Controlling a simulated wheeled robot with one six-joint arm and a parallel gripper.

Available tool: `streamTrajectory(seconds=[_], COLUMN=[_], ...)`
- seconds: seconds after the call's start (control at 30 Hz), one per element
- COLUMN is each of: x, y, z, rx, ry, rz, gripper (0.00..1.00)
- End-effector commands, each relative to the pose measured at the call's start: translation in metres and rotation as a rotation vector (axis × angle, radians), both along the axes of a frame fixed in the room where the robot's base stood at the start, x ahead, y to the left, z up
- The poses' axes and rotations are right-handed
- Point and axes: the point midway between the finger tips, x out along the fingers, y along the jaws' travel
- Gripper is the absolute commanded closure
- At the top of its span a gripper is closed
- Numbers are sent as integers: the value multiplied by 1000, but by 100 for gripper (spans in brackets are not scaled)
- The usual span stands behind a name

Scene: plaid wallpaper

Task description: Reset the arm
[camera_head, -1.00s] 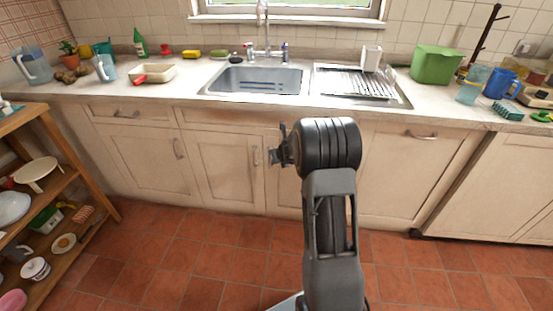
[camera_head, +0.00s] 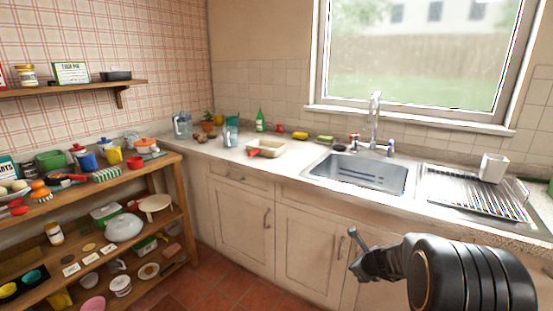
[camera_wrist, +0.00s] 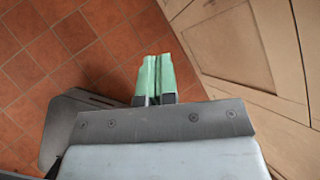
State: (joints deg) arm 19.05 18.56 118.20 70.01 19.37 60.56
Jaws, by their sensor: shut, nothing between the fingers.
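My gripper (camera_wrist: 154,82) shows in the wrist view with its two green fingertips together and nothing between them. Below it are the tiled floor (camera_wrist: 60,50) on the left and a pale cabinet door (camera_wrist: 235,50) on the right. In the head view my gripper (camera_head: 358,256) is at the lower right, in front of the cabinet doors under the sink (camera_head: 372,172). My dark arm fills the lower right corner of that view.
The counter (camera_head: 225,154) carries a blue pitcher (camera_head: 182,125), a beige dish (camera_head: 267,148) and a green bottle (camera_head: 260,121). A drying rack (camera_head: 470,192) is right of the sink. A loaded wooden shelf (camera_head: 180,190) stands at left. Some floor (camera_head: 215,280) is clear.

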Motion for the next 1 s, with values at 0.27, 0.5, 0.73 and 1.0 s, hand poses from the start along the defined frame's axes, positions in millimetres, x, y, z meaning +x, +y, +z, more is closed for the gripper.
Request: streamTrajectory(seconds=[0.27, 0.5, 0.73, 1.0], x=[-137, -224, -240, -240], y=[88, 95, 105, 111], z=[100, 182, 235, 246], rx=[-668, -1033, -1220, -1255], ry=[4, 61, 28, 1], rz=[1482, 2153, 2195, 2195], gripper=[100, 100, 100, 100])
